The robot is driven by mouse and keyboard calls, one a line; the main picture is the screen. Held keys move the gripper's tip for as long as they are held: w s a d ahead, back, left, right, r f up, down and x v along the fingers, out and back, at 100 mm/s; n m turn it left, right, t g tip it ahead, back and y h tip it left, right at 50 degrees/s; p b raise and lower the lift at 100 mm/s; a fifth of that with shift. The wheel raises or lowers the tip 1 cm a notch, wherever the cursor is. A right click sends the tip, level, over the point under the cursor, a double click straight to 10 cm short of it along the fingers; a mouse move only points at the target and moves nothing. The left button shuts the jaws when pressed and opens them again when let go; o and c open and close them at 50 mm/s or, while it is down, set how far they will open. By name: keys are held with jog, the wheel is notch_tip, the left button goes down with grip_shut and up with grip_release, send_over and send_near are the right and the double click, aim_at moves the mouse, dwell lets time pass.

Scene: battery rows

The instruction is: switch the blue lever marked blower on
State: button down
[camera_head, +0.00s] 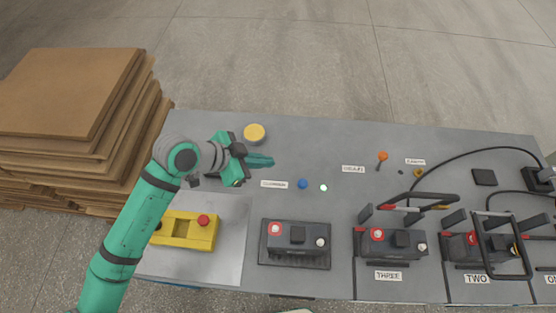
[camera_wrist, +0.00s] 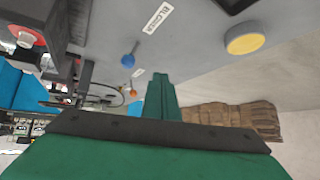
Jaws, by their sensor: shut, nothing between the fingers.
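The blue lever (camera_head: 303,183) stands on the grey bench top, with a white label (camera_head: 273,184) to its left and a small bright green lamp (camera_head: 323,188) to its right. In the wrist view the lever (camera_wrist: 128,60) shows a round blue knob on a short stem, and its label (camera_wrist: 152,18) appears to read blower. I cannot tell its on or off position for certain. My gripper (camera_head: 270,160) is shut and empty, above the bench, up and left of the lever and apart from it. Its fingers (camera_wrist: 160,84) point forward in the wrist view.
A yellow round button (camera_head: 254,132) is just above my gripper. An orange lever (camera_head: 382,156) stands farther right. Batteries (camera_head: 297,238) line the front, some with raised frames and black cables. A yellow box with a red button (camera_head: 184,230) is front left. Cardboard (camera_head: 70,90) is stacked left.

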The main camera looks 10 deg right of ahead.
jog(key=v, duration=0.2)
jog(key=shift+s+a+r, duration=0.1)
jog(key=shift+a+r, duration=0.1)
dwell(0.4)
